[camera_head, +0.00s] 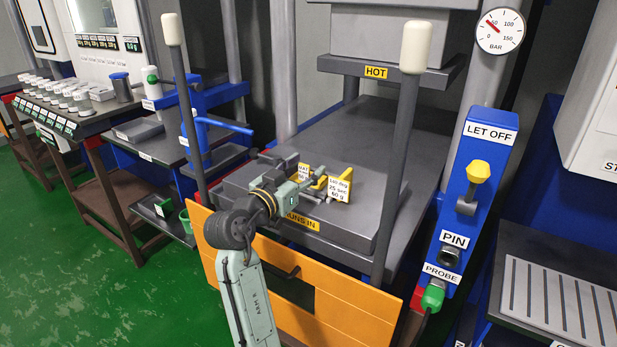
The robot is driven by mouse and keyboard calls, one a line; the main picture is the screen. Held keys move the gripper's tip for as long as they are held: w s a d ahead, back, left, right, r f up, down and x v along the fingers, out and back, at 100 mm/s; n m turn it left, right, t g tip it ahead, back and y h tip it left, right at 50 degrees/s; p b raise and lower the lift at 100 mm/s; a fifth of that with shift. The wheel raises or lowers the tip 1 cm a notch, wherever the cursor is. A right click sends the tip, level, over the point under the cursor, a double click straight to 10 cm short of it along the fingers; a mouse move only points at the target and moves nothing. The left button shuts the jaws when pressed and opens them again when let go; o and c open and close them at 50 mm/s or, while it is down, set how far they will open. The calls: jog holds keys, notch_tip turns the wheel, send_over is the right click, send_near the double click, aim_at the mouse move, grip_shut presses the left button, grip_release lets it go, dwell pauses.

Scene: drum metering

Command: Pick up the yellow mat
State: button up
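A small yellow piece (319,183), which looks like the yellow mat, is on the dark grey slab of the press. It is partly hidden by my gripper and by a white card. My gripper (314,186) reaches in from the front left, low over the slab and right at the yellow piece. Its dark fingers show on either side of some yellow, but I cannot tell whether they touch it. A white card reading 180 deg, 25 sec, 60 g (339,189) stands just right of it. Another small label (304,170) stands behind the gripper.
The slab (365,225) carries a RUNS IN label and lies below a HOT plate (375,72). Two upright grey posts with pale caps (415,48) flank it. An orange panel (345,305) is in front. A blue LET OFF column (480,185) stands right.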

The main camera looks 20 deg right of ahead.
grip_shut()
dwell(0.4)
jog(key=shift+r, duration=0.1)
